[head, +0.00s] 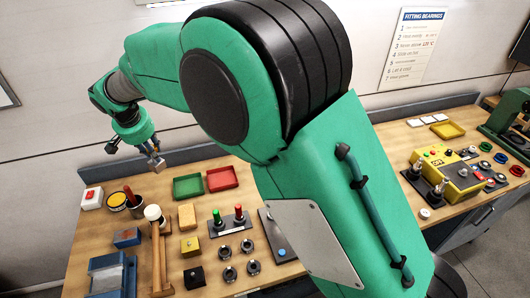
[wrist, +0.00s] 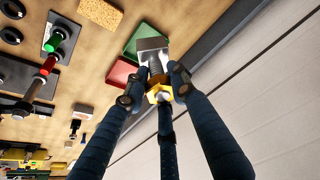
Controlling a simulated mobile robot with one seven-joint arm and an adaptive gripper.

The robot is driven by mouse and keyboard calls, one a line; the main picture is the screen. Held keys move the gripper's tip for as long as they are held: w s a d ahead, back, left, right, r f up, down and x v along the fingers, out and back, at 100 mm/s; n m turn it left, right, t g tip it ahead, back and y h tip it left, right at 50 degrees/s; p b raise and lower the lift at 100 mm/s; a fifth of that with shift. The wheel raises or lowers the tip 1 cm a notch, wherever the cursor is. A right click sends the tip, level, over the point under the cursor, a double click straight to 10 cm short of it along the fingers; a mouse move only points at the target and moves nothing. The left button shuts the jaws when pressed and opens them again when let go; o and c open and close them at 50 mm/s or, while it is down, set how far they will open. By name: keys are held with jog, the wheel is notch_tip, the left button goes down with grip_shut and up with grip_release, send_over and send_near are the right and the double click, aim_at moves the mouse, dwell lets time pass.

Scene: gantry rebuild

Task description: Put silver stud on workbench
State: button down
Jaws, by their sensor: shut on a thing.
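My gripper (head: 150,147) is raised above the back left part of the wooden workbench (head: 92,235), near the wall. It is shut on the silver stud (head: 157,164), which hangs below the fingers, apart from the bench top. In the wrist view my gripper (wrist: 158,84) closes dark fingers around the stud's threaded shank; the stud (wrist: 152,46) shows a square grey end pointing away from the camera. A small yellow piece shows between the fingers; I cannot tell what it belongs to.
A green tray (head: 188,187) and a red tray (head: 222,179) lie right of the gripper. A white box with red button (head: 91,198), a yellow-topped tin (head: 117,200), a mallet (head: 153,213) and a sponge block (head: 187,215) stand in front. Bare wood lies left of the green tray.

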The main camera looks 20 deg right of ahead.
jog(key=s+d+m+g+h, duration=0.1)
jog(key=s+d+m, duration=0.2)
jog(key=d, duration=1)
jog(key=s+d+m+h+p, duration=0.1)
jog(key=s+d+m, duration=0.15)
jog(key=d, duration=0.95)
jog(key=s+d+m+g+h, duration=0.15)
jog(key=d+m, duration=0.25)
jog(key=d, duration=0.9)
notch_tip(320, 180, down, 16)
jog(key=shift+s+f+y, duration=0.2)
jog(key=shift+s+y, duration=0.15)
jog(key=shift+s, duration=0.05)
jog(key=shift+r+n+t+p, duration=0.25)
jog(key=shift+n+p, duration=0.4)
jog(key=shift+p, duration=0.9)
jog(key=shift+a+f+n+y+p, duration=0.1)
jog(key=shift+f+n+y+p, duration=0.1)
jog(key=shift+n+y+p, duration=0.15)
jog(key=shift+w, duration=0.1)
jog(key=w+f, duration=0.1)
jog(key=w, duration=1.5)
jog(key=shift+d+f, duration=0.25)
jog(key=shift+d, duration=0.05)
jog(key=shift+f, duration=1.8)
